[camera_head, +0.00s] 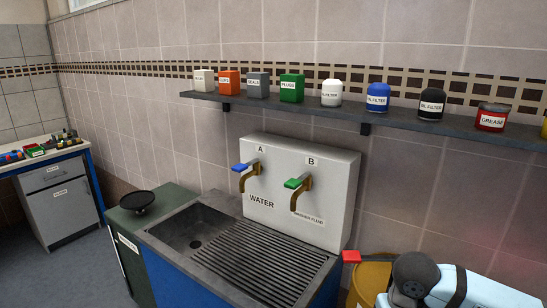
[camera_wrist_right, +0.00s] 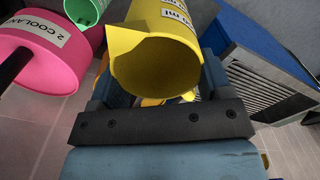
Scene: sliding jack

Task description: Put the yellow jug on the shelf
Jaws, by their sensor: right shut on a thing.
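The yellow jug (camera_wrist_right: 160,55) fills the upper middle of the right wrist view, with its open mouth and pointed spout toward the camera and a label partly showing "ml". My right gripper (camera_wrist_right: 158,78) is shut on it, with a blue finger on each side. In the head view my right arm comes in at the lower right, and its gripper is not clearly seen there. The grey shelf (camera_head: 240,101) runs along the tiled wall, above the sink and above my arm. My left gripper is in neither view.
The shelf holds several labelled containers, including a green plugs box (camera_head: 292,88) and a red grease tin (camera_head: 492,117). A sink (camera_head: 262,262) with two taps stands below. A yellow round thing (camera_head: 372,284) is partly behind my arm.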

